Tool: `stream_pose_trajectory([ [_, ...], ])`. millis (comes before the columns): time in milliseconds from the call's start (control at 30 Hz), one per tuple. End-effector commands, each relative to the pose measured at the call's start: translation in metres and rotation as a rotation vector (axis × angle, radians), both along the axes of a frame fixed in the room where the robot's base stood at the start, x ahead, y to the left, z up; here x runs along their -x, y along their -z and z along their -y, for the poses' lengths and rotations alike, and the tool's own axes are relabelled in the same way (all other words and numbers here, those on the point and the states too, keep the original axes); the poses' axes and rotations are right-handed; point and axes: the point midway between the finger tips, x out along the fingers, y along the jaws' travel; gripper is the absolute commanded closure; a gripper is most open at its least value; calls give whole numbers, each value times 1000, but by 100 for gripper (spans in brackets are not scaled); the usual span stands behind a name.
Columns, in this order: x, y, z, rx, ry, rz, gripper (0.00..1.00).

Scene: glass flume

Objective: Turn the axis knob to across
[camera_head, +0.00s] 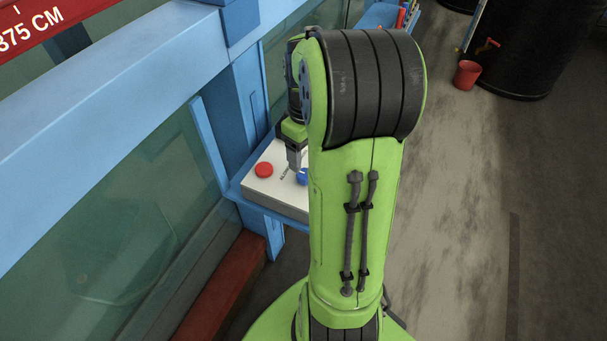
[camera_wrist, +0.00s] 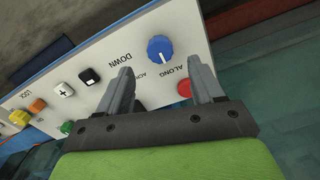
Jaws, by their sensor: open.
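The blue axis knob (camera_wrist: 160,48) stands on the white control panel (camera_wrist: 193,32) in the wrist view. A pale pointer mark runs over its face; it seems to lean toward the ALONG label (camera_wrist: 173,66), though it is small. Another label beside it is partly hidden by my left finger. My gripper (camera_wrist: 160,75) is open and empty, its fingertips on either side of a spot just short of the knob. In the head view, my gripper (camera_head: 296,166) is above the panel (camera_head: 268,190), close to the knob (camera_head: 302,176), which my arm partly hides.
A red button (camera_wrist: 184,88) sits beside my right finger. A black button (camera_wrist: 89,77), a white plus button (camera_wrist: 63,89) and orange, yellow and green controls lie farther left. A blue post (camera_head: 236,100) and the glass flume wall (camera_head: 120,190) stand left of the panel.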

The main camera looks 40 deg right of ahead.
Motion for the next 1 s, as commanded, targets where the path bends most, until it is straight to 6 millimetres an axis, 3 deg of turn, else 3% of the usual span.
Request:
stream_pose_trajectory([
  [100, 1, 33, 0, -4, 1, -4, 33],
  [300, 0, 65, 0, -1, 2, -1, 33],
  [633, 0, 69, 0, 1, 1, 0, 33],
  [1000, 0, 69, 0, 1, 1, 1, 89],
])
